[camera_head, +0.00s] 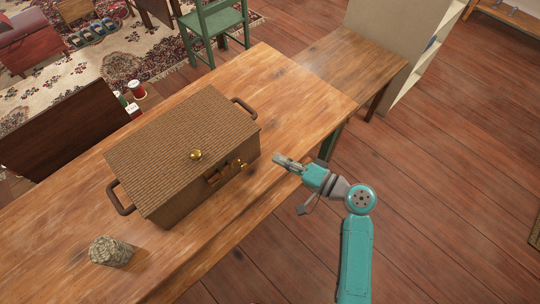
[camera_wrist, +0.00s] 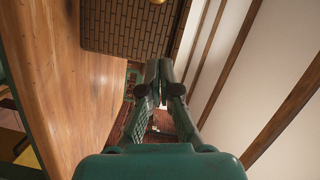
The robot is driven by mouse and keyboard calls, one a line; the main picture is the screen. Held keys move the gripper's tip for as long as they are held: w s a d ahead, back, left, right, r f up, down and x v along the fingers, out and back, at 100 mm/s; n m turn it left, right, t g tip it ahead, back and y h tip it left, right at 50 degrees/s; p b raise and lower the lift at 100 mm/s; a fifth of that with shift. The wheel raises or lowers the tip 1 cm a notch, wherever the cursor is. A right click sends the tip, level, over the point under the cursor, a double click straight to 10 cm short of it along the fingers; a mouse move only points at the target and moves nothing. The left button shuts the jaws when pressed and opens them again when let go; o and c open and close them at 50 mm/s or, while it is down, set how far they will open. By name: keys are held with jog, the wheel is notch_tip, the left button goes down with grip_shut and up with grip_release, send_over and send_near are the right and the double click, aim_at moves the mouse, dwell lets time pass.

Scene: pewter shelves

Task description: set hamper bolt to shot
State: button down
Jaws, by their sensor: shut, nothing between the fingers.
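The brown wicker hamper (camera_head: 182,140) stands on the wooden table with its lid down. It has a brass knob (camera_head: 196,155) on the lid and a dark handle at each end. On its front face is a dark fitting (camera_head: 215,177) with a small brass part (camera_head: 242,164) to its right. They look like the bolt, but its position is too small to tell. My gripper (camera_head: 277,158) is shut and empty, just right of the hamper's front right corner, apart from it. In the wrist view, my fingers (camera_wrist: 159,68) point toward the hamper's woven side (camera_wrist: 128,25).
The wooden table (camera_head: 290,90) is clear to the hamper's right. A grey woven-looking cylinder (camera_head: 110,251) stands at the table's front left. A smaller table (camera_head: 350,62) adjoins at the back right, beside a pale shelf unit (camera_head: 392,35). A green chair (camera_head: 215,22) stands behind.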

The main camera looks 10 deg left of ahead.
jog(key=shift+v, duration=2.65)
jog(key=s+d+f+m+t+h, duration=0.2)
jog(key=s+d+f+h, duration=0.35)
jog(key=s, duration=0.25)
jog(key=s+d+f+m+t+h, duration=0.2)
jog(key=s+d+f+h, duration=0.2)
jog(key=s+f+h, duration=0.4)
jog(key=s+d+r+n+t+h, duration=0.1)
jog(key=s+d+r+n+t, duration=0.1)
jog(key=s+r, duration=0.6)
jog(key=s+d+r+n+t+h, duration=0.1)
jog(key=s+d+r+n, duration=0.3)
jog(key=s+r, duration=0.4)
jog(key=shift+s+d+t, duration=0.25)
jog(key=shift+s+t, duration=0.15)
jog(key=shift+s, duration=0.3)
